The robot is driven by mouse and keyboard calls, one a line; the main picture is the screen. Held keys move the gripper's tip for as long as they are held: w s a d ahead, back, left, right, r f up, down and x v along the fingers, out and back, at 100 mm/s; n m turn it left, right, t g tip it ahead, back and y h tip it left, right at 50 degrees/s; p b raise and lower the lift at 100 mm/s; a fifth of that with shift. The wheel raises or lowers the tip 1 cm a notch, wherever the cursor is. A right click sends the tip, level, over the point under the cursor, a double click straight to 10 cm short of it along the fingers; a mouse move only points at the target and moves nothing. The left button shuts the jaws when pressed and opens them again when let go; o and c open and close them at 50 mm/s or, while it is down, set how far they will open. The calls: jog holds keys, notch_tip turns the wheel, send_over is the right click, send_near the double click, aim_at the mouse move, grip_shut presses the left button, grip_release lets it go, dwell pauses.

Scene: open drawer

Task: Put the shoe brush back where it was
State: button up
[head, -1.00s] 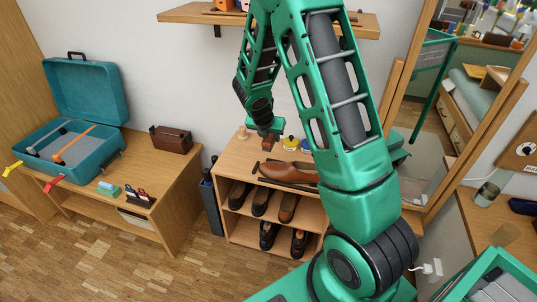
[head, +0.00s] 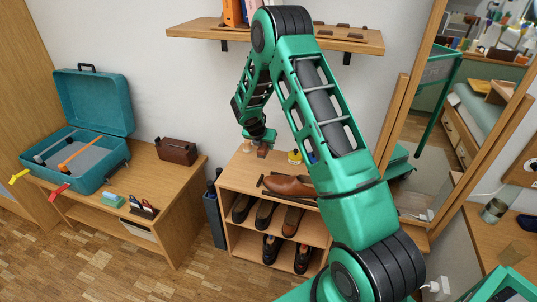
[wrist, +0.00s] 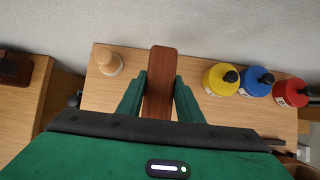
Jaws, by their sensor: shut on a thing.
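The shoe brush (wrist: 162,62) is a long, reddish-brown wooden block between the two green fingers of my gripper (wrist: 160,85) in the wrist view. My gripper (head: 258,134) is shut on it above the back left part of the shoe rack's top (head: 235,173). In the head view the brush (head: 263,150) shows just under the fingers. Whether its underside touches the rack top cannot be told.
A pale wooden knob-shaped thing (wrist: 109,62) stands left of the brush. A brown shoe (head: 290,186) lies in front on the rack top. A wall shelf (head: 345,40) hangs above.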

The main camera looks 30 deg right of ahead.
aim_at(266, 146)
jog(key=shift+w+d+f, duration=0.15)
jog(key=shift+d+f, duration=0.25)
jog(key=shift+d, duration=0.2)
jog(key=shift+w+d+f, duration=0.15)
jog(key=shift+d+f, duration=0.25)
jog(key=shift+d, duration=0.2)
jog(key=shift+f, duration=2)
jog(key=o, duration=1)
jog(key=shift+r, duration=0.1)
jog(key=v, duration=1.2)
